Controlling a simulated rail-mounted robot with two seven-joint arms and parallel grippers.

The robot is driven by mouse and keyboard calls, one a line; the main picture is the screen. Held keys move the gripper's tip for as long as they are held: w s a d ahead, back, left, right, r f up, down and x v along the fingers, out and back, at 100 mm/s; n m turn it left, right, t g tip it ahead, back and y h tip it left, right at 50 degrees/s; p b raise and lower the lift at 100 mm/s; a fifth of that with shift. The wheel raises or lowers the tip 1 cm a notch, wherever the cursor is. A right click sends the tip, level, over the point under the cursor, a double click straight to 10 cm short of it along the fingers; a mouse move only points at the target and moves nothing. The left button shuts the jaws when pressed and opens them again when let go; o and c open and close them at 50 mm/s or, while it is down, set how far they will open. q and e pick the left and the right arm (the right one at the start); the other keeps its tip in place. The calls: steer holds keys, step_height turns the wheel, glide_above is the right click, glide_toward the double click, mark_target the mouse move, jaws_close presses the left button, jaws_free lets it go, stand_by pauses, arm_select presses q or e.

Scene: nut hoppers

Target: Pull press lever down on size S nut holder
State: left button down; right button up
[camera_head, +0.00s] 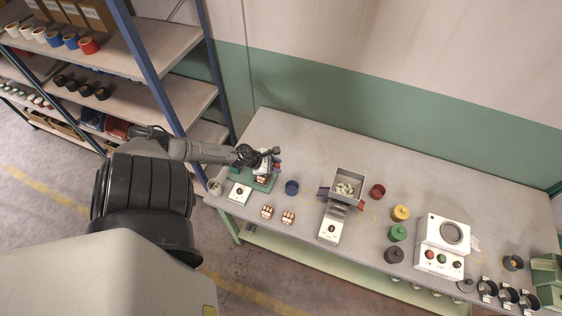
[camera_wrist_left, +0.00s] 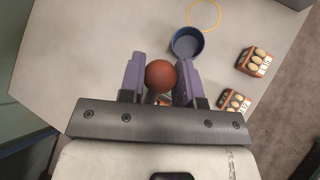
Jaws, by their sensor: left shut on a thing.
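My left gripper (camera_head: 270,160) is over the press (camera_head: 264,183) with the green base at the left end of the table. In the left wrist view, the purple fingers of my left gripper (camera_wrist_left: 161,80) are shut on the round red-brown knob (camera_wrist_left: 160,75) of the press lever. The arm and gripper hide most of the lever in the head view. A small red nut holder (camera_head: 262,179) sits at the press, partly hidden; its size mark cannot be read. My right gripper is not in view.
A blue bowl (camera_head: 292,187) and two nut holders (camera_head: 267,212) (camera_head: 288,217) stand close by. A white box with a dial (camera_head: 239,193) is in front of the press. A hopper of pale nuts (camera_head: 348,187) stands right of it. Shelves (camera_head: 150,110) rise at the left.

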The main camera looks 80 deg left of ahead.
arm_select(q)
steer(key=shift+w+d+f+b, duration=0.2)
steer(key=shift+f+b, duration=0.8)
steer(key=shift+f, duration=0.35)
steer(key=shift+w+d+f+b, duration=0.15)
steer(key=shift+w+f+b, duration=0.1)
steer(key=shift+f+b, duration=1)
steer(key=shift+w+d+f+b, duration=0.2)
steer(key=shift+f+b, duration=0.6)
steer(key=shift+f, duration=0.7)
steer(key=shift+a, duration=0.1)
steer(key=c, duration=0.8)
jaws_free()
steer(key=shift+w, duration=0.1)
steer(key=shift+c, duration=0.2)
steer(key=shift+p+v, duration=0.45)
steer(key=shift+v, duration=6.5)
